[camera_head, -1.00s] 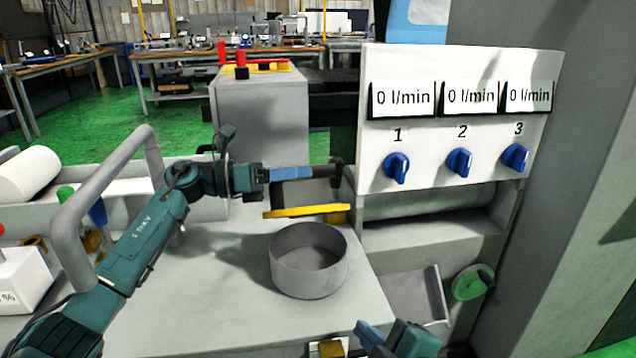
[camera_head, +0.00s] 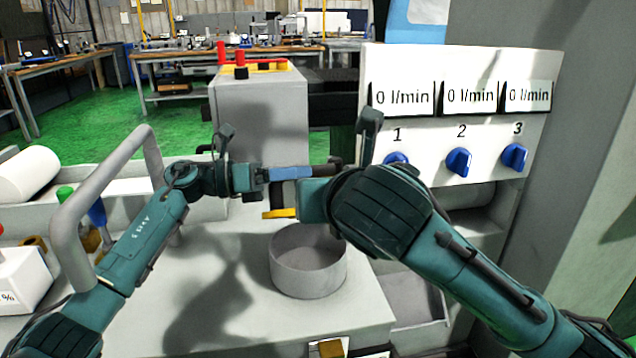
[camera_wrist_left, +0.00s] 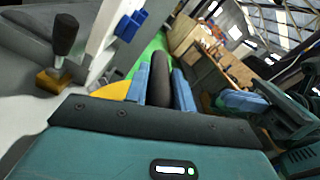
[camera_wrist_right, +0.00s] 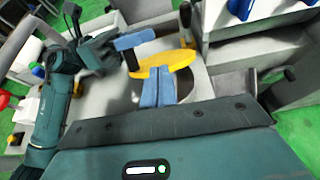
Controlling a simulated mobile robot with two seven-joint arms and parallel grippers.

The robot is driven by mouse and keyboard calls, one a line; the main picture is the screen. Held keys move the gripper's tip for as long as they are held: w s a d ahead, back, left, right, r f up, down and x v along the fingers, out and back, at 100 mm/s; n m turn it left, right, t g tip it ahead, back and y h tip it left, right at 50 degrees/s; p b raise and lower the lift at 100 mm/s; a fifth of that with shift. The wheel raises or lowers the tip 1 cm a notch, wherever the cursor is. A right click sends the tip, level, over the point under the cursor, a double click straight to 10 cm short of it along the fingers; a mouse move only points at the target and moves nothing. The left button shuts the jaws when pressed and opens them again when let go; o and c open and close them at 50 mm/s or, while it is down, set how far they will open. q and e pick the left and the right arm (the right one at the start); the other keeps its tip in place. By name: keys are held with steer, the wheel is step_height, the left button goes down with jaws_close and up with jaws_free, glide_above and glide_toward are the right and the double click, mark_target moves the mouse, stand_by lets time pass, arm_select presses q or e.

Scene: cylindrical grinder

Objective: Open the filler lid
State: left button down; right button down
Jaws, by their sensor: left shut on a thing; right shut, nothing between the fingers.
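The yellow lid (camera_head: 280,213) shows behind the open grey round filler (camera_head: 308,272), partly hidden by my right arm. The right wrist view shows it as a flat yellow plate (camera_wrist_right: 170,60). My left gripper (camera_head: 300,173) is shut on a black handle, which stands between its blue fingers in the left wrist view (camera_wrist_left: 160,75). The lid's yellow edge shows beside those fingers. My right gripper (camera_wrist_right: 157,86) is shut and empty, with its fingertips over or against the lid in its wrist view; contact is unclear. Its fingers are hidden in the head view.
A white panel (camera_head: 375,70) with blue knobs (camera_head: 459,161) and flow readouts stands behind my right arm. A grey bent rail (camera_head: 80,212) stands at left.

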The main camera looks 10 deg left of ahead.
steer(key=x, duration=1)
steer(key=shift+w+r, duration=0.15)
steer(key=shift+r, duration=0.2)
